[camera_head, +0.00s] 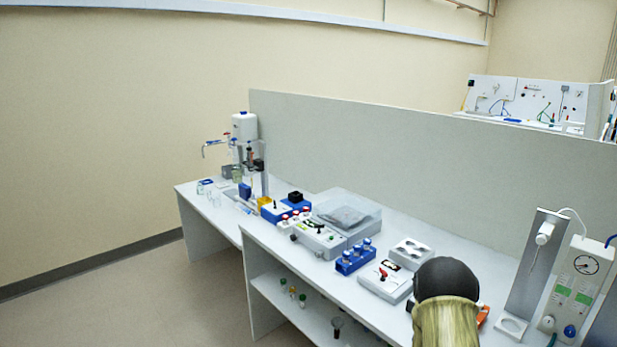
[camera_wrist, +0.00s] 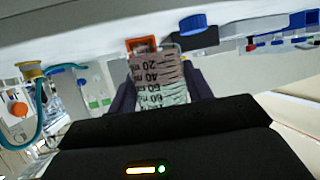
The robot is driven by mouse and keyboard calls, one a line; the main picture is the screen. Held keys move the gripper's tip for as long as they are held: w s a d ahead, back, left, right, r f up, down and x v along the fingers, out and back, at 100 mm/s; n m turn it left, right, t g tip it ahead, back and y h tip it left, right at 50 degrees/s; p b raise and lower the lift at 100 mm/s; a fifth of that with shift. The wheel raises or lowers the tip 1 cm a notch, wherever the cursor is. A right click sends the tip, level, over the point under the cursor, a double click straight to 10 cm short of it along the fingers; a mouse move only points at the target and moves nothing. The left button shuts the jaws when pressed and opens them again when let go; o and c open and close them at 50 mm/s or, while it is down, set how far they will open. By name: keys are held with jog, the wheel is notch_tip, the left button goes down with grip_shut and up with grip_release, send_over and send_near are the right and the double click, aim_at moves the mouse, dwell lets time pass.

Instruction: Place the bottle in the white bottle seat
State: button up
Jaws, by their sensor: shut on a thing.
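In the wrist view my gripper (camera_wrist: 162,88) is shut on a clear bottle (camera_wrist: 158,78) with dark graduation marks. The bottle sits between the two dark fingers, and its lower part is hidden behind the gripper body. In the head view the gripper and bottle are hidden behind my arm. A small white plate with a round ring, which looks like the white bottle seat (camera_head: 512,325), lies on the bench at the right, at the foot of a grey upright panel. I cannot make out this seat in the wrist view.
A gauge unit (camera_head: 577,290) stands right of the seat. A white block with round wells (camera_head: 410,252), a white device with a red knob (camera_head: 386,281) and a blue tube rack (camera_head: 356,257) lie left of my arm. A divider (camera_head: 400,155) runs behind the bench.

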jog(key=s+a+f+n+t+y, duration=0.1)
jog(key=a+f+n+y, duration=0.1)
jog(key=a, duration=0.8)
jog(key=s+a+f+n+t+y, duration=0.1)
jog(key=s+a+n+y, duration=0.1)
jog(key=a+n+y, duration=0.3)
jog(key=a, duration=0.4)
jog(key=shift+a+f+t+y, duration=0.3)
jog(key=shift+a+f, duration=0.1)
jog(key=shift+s, duration=0.15)
jog(key=s+f, duration=0.4)
jog(key=f, duration=0.1)
jog(key=shift+s+f, duration=0.15)
jog(key=shift+f, duration=0.1)
